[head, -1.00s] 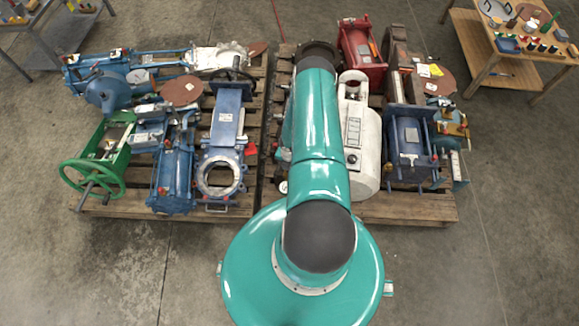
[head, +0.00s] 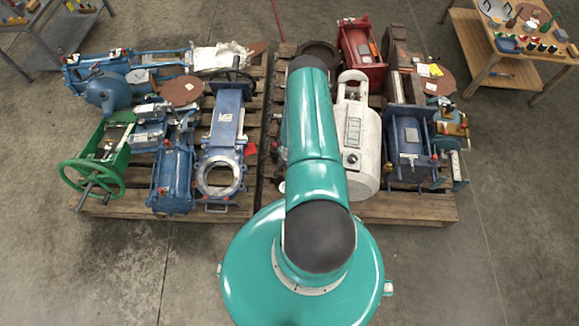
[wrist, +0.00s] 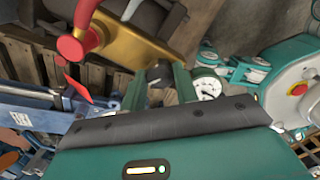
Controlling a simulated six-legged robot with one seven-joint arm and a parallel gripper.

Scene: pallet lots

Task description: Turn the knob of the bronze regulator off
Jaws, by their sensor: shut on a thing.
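In the wrist view, the bronze regulator (wrist: 136,44) shows as a gold-coloured body across the top, just beyond my gripper. A dark, round knob (wrist: 159,71) sits at its near side. My gripper (wrist: 160,82) has its two teal fingers on either side of this knob and is shut on it. The fingertips and the knob's far side are partly hidden. A white-faced gauge (wrist: 207,88) is just right of the fingers. A red handle (wrist: 80,38) stands at the regulator's left end. In the head view, my arm hides the regulator and my gripper.
In the head view, a white cylinder (head: 367,160) and a blue motor-like unit (head: 410,150) stand right of my arm on the right pallet (head: 400,208). Blue valves and a green handwheel (head: 92,180) fill the left pallet (head: 235,212). The concrete floor in front is clear.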

